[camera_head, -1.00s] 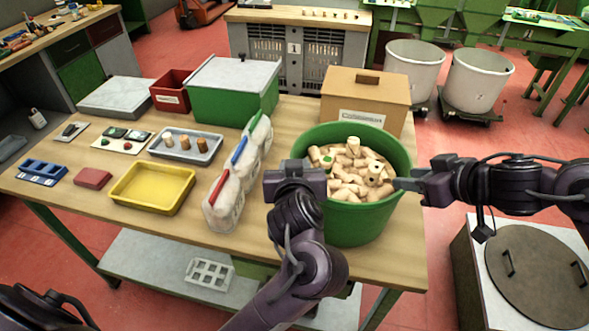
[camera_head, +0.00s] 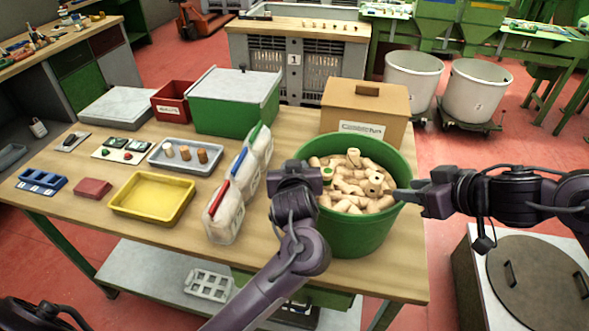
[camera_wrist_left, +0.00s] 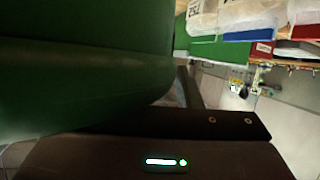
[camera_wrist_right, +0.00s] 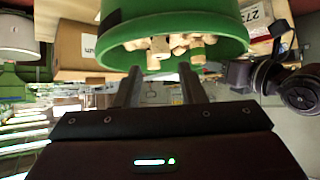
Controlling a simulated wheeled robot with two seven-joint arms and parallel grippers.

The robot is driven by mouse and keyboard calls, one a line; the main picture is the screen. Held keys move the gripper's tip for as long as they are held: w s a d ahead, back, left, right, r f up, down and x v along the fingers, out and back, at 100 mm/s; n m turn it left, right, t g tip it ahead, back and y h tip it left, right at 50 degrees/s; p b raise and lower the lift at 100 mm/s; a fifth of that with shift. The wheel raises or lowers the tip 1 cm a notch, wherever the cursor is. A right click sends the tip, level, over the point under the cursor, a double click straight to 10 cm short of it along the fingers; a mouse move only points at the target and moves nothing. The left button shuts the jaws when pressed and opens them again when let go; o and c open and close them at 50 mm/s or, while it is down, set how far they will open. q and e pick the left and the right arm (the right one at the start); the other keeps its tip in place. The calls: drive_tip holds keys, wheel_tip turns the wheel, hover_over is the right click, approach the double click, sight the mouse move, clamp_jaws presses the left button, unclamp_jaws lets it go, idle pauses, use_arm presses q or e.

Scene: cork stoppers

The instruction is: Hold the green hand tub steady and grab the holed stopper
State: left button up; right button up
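The green tub (camera_head: 350,237) stands at the table's front right, full of cork stoppers. A stopper with a dark hole in its end (camera_head: 376,178) lies on top, right of the middle. My left gripper (camera_head: 312,172) is at the tub's left rim; in the left wrist view the tub wall (camera_wrist_left: 85,85) fills the left and one finger shows, so its opening is hidden. My right gripper (camera_head: 400,194) is at the tub's right rim. In the right wrist view its two fingers (camera_wrist_right: 160,85) are apart, with nothing between them, close to the tub (camera_wrist_right: 175,25).
Three lidded containers (camera_head: 238,180) stand left of the tub, close to my left arm. A cardboard box (camera_head: 365,105) stands behind it. A yellow tray (camera_head: 152,212) and a grey tray with stoppers (camera_head: 186,170) are farther left.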

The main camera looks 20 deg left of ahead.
use_arm(q)
clamp_jaws()
idle(1.4)
